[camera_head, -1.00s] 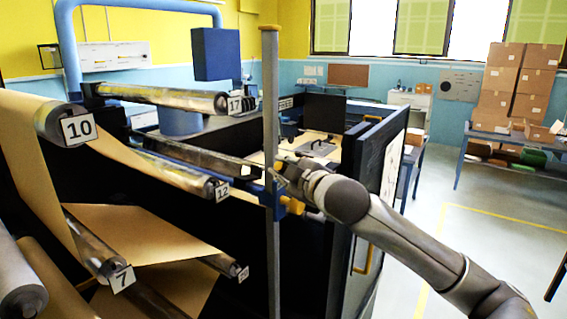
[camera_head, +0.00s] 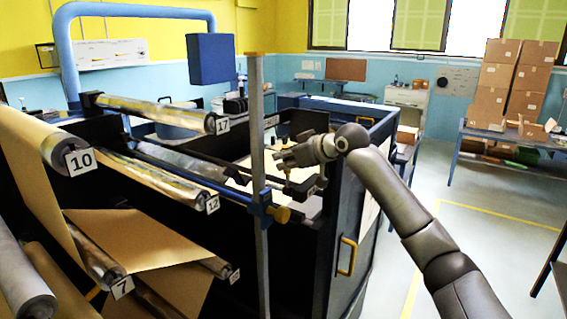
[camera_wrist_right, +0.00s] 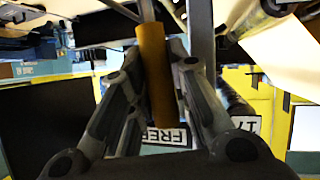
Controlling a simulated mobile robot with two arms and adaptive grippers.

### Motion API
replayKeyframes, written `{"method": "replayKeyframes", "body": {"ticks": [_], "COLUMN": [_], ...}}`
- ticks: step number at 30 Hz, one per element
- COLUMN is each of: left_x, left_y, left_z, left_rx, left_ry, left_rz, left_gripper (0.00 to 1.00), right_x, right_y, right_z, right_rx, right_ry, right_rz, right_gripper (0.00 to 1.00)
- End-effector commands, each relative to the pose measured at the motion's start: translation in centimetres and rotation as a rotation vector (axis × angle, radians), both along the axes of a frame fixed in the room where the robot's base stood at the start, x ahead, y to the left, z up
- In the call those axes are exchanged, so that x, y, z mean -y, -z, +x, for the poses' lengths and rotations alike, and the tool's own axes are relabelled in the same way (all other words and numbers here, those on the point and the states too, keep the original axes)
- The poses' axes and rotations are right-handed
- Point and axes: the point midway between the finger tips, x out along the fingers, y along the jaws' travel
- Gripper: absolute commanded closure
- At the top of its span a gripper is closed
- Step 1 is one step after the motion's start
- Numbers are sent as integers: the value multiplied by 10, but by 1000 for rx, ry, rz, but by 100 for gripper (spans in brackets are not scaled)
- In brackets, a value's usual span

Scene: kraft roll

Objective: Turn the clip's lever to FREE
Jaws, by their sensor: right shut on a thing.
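My right gripper (camera_head: 279,156) is above the clip, just right of the post. In the right wrist view an ochre bar (camera_wrist_right: 154,75), which looks like the lever's grip, lies between the fingers of my right gripper (camera_wrist_right: 160,85), which are shut on it. The lever is hard to make out in the head view. A FREE label (camera_head: 271,121) is behind the post; it reads upside down in the wrist view (camera_wrist_right: 167,136). My left gripper is not in view.
Rollers with number plates 10 (camera_head: 79,161), 12 (camera_head: 212,203), 17 (camera_head: 222,125) and 7 (camera_head: 121,287) carry kraft paper at the left. A dark cabinet panel with a yellow handle (camera_head: 346,255) stands right of the post. Open floor (camera_head: 490,235) lies at the right.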

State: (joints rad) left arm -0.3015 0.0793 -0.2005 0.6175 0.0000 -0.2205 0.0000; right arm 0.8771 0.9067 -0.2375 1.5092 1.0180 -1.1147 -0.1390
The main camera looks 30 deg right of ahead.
Motion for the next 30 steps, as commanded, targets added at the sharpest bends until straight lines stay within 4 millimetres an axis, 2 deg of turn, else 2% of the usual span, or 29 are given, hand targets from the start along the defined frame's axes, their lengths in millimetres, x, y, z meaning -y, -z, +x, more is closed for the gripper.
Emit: {"method": "replayKeyframes", "body": {"ticks": [9, 24, 25, 30], "left_x": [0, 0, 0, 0], "left_y": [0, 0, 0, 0], "left_z": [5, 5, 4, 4], "left_rx": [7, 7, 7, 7], "left_ry": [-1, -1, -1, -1], "left_rz": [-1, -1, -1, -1], "left_gripper": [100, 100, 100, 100], "right_x": [8, 10, 10, 9], "right_y": [0, 0, 0, 0], "right_z": [3, 4, 4, 4], "right_rx": [-42, -51, -51, -51], "right_ry": [0, 3, 3, 2], "right_rz": [103, 121, 121, 118], "right_gripper": [100, 100, 80, 59]}}
